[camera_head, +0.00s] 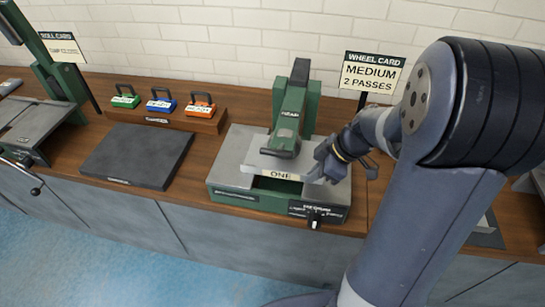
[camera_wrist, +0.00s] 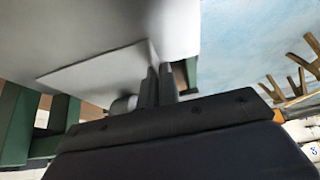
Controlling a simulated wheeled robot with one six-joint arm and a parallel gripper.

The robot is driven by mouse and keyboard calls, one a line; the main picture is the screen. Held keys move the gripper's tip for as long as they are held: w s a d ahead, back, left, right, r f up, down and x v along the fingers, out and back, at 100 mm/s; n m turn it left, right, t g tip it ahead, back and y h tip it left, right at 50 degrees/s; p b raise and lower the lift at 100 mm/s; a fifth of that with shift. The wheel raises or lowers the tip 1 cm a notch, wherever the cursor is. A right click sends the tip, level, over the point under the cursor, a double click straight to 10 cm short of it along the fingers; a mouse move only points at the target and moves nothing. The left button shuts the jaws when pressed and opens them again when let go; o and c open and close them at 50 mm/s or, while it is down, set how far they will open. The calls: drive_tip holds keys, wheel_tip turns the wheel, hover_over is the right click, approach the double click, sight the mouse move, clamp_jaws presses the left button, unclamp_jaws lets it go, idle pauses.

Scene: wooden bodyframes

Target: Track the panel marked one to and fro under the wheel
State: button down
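The panel marked ONE (camera_head: 279,174) is a light grey sheet with a cream label on its front edge. It lies on the green and grey wheel machine (camera_head: 232,172), under the green wheel head (camera_head: 285,139). My gripper (camera_head: 318,173) is at the panel's right front corner. In the wrist view, the two dark fingers (camera_wrist: 158,84) are close together with the pale sheet's edge (camera_wrist: 150,45) running in between them, so it looks shut on the panel. The wheel's contact with the panel is hidden.
A card (camera_head: 372,77) reads WHEEL CARD, MEDIUM, 2 PASSES. Green, blue and orange blocks stand on a wooden rack (camera_head: 190,123) at left. A dark flat pad (camera_head: 137,158) and the roll machine (camera_head: 36,122) lie further left. A small lever (camera_head: 314,217) sits on the machine's front.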

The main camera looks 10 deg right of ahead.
sight(325, 185)
drive_tip(key=shift+s+d+b, duration=0.25)
drive_tip(key=shift+d+b, duration=0.05)
drive_tip(key=shift+d, duration=0.5)
drive_tip(key=shift+s+d+b, duration=0.25)
drive_tip(key=shift+d, duration=0.55)
drive_tip(key=shift+a, duration=0.1)
drive_tip(key=shift+w+a+b, duration=0.3)
drive_tip(key=shift+w+a, duration=0.05)
drive_tip(key=shift+a, duration=0.7)
drive_tip(key=shift+w+a+b, duration=0.3)
drive_tip(key=shift+w+a, duration=0.05)
drive_tip(key=shift+a, duration=0.75)
drive_tip(key=shift+w+a+b, duration=0.3)
drive_tip(key=shift+w+a, duration=0.05)
drive_tip(key=shift+a, duration=0.7)
drive_tip(key=c, duration=2.1)
unclamp_jaws()
drive_tip(key=o, duration=1.1)
drive_tip(key=shift+c, duration=0.2)
drive_tip(key=shift+d, duration=0.2)
drive_tip(key=shift+s+d+b, duration=0.25)
drive_tip(key=shift+d, duration=0.5)
drive_tip(key=shift+s+d+b, duration=0.25)
drive_tip(key=shift+s+d, duration=0.05)
drive_tip(key=shift+d, duration=0.4)
drive_tip(key=shift+s+d+b, duration=0.25)
drive_tip(key=shift+d, duration=0.5)
drive_tip(key=shift+r, duration=0.2)
